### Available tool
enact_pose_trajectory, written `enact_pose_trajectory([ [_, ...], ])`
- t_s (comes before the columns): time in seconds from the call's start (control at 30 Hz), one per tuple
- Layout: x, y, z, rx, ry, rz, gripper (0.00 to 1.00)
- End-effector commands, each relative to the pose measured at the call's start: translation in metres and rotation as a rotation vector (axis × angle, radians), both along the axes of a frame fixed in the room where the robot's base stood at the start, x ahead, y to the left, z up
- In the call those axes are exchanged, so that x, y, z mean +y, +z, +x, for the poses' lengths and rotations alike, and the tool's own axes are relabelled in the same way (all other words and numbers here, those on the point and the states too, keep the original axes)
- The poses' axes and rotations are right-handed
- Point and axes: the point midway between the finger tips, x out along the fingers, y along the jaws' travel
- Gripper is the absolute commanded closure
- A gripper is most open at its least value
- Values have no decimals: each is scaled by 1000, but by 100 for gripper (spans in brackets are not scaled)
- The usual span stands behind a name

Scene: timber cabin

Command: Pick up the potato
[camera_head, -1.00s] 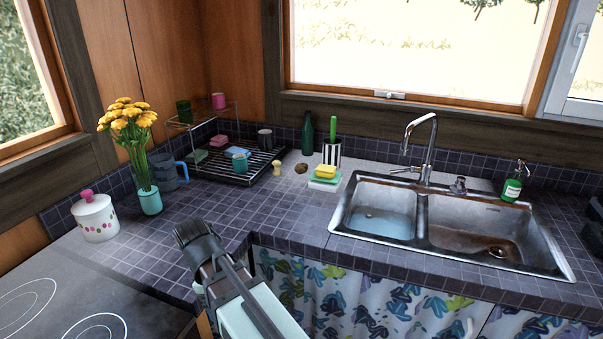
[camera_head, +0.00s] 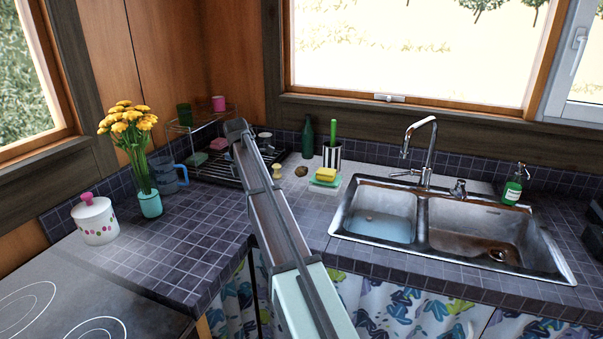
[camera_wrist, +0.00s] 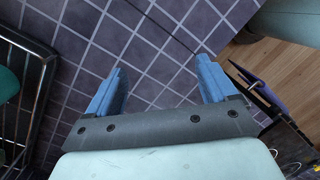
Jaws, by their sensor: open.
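The potato (camera_head: 301,169) is a small brown lump on the counter in the head view. It lies between the dish rack and the yellow sponge, below the green bottle. It does not show in the wrist view. My gripper (camera_wrist: 160,80) is open and empty in the wrist view, with its two blue fingers apart above bare dark tiles. In the head view my arm reaches up over the counter to the left of the potato, and the fingers cannot be made out there.
The dish rack (camera_head: 205,165) stands left of the potato, and its bars also show in the wrist view (camera_wrist: 40,95). A small yellowish object (camera_head: 277,171), a sponge (camera_head: 327,174), a striped holder (camera_head: 331,155) and a green bottle (camera_head: 308,136) are close by. The sink (camera_head: 375,212) is to the right.

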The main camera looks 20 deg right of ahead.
Motion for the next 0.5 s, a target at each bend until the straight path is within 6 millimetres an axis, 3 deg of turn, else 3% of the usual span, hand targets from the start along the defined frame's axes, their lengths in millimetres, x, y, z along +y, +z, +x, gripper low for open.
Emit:
enact_pose_trajectory([
  [0.03, -31, 12, 40, -2, 42, 19, 15],
  [0.2, -124, 38, 116, -17, 227, 83, 15],
  [0.3, -176, 50, 147, -29, 320, 110, 15],
  [0.4, -215, 60, 168, -40, 394, 128, 15],
  [0.5, -242, 66, 180, -49, 443, 137, 15],
])
